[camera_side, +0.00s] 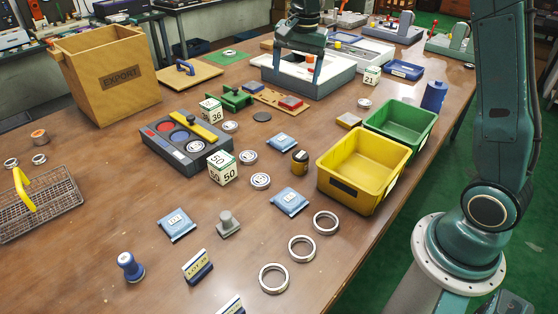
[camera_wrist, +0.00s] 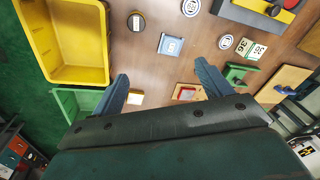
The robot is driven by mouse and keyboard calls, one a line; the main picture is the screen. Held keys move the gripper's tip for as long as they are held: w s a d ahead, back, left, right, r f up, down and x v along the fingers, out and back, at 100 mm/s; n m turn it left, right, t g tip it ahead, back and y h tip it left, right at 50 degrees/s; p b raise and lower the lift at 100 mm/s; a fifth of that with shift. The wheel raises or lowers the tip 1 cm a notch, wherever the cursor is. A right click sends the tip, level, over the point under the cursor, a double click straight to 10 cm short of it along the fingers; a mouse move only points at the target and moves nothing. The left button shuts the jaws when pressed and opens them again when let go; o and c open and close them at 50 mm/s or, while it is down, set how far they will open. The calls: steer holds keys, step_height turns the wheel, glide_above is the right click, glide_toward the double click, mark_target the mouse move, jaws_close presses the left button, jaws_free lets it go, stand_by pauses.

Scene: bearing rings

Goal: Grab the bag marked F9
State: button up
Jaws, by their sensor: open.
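Three small blue bags with pale labels lie flat on the wooden table: one at front left (camera_side: 177,224), one in the middle (camera_side: 289,201) and one farther back (camera_side: 281,141). Their label marks are too small to read surely, so I cannot tell which is F9. One blue bag also shows in the wrist view (camera_wrist: 170,45), beyond my fingertips, its label unclear. My gripper (camera_side: 297,68) is open and empty at the far side of the table, apart from all the bags. Both fingers show in the wrist view (camera_wrist: 161,72).
A yellow bin (camera_side: 344,186) and a green bin (camera_side: 427,135) stand right of the bags. A dark jar (camera_side: 300,163) stands between the two nearer-right bags. A numbered cube (camera_side: 222,168), a grey knobbed weight (camera_side: 228,224) and bearing rings (camera_side: 302,248) lie around. Bare table shows at front right.

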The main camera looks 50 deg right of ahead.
steer(key=w+d+f+m, duration=0.2)
steer(key=w+f, duration=0.2)
steer(key=f, duration=0.2)
steer(key=w+d+f+m+g, duration=0.1)
steer(key=w+d+f+m, duration=0.2)
steer(key=f, duration=0.4)
steer(key=shift+w+d+m+g, duration=0.25)
steer(key=shift+w+m+g, duration=0.05)
steer(key=shift+w, duration=0.55)
glide_above(282, 139)
steer(key=f, duration=0.8)
steer(key=shift+s+f, duration=0.15)
steer(key=shift+s, duration=0.05)
steer(key=shift+f, duration=0.15)
steer(key=shift+f, duration=0.15)
steer(key=shift+w+f, duration=0.2)
steer(key=shift+f, duration=2.25)
steer(key=shift+c, duration=0.5)
steer(key=c, duration=1)
